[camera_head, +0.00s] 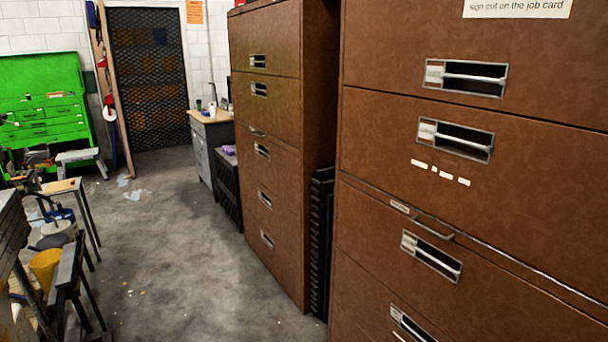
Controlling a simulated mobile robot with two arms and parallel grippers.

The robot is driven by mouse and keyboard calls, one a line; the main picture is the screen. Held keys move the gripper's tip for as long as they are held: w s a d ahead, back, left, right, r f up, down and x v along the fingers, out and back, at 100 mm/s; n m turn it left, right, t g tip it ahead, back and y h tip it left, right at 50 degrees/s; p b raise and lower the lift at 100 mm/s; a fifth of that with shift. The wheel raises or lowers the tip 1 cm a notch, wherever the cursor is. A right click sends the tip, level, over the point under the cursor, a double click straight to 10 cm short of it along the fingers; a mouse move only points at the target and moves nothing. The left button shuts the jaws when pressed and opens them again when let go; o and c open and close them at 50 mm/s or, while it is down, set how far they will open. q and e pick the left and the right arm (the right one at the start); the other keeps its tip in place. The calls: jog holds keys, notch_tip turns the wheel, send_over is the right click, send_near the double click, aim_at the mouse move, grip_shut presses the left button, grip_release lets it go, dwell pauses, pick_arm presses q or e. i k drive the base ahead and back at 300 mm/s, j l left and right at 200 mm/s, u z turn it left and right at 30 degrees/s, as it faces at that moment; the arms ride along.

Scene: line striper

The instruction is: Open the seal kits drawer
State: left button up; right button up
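A brown metal cabinet (390,140) with several stacked drawers fills the right side, close to me. Its drawers have recessed metal pulls, such as the upper one (466,78) and the one below it (456,139). A thin bar handle (434,229) with a small label (400,206) sits lower down. All its visible drawer fronts look shut. The label writing is too small to read, so I cannot tell which drawer is the seal kits one. Neither of my grippers is in view.
A second brown cabinet (270,122) stands further back, with black stacked racks (320,240) in the gap. The concrete floor (190,270) is clear along the cabinets. A metal stand (70,285), yellow bucket (45,266) and green tool chest (45,105) are at left.

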aim_at(271, 104)
jog(key=i+j+u, duration=0.3)
jog(key=i, duration=0.7)
jog(key=i+u, duration=0.3)
jog(key=i, duration=0.65)
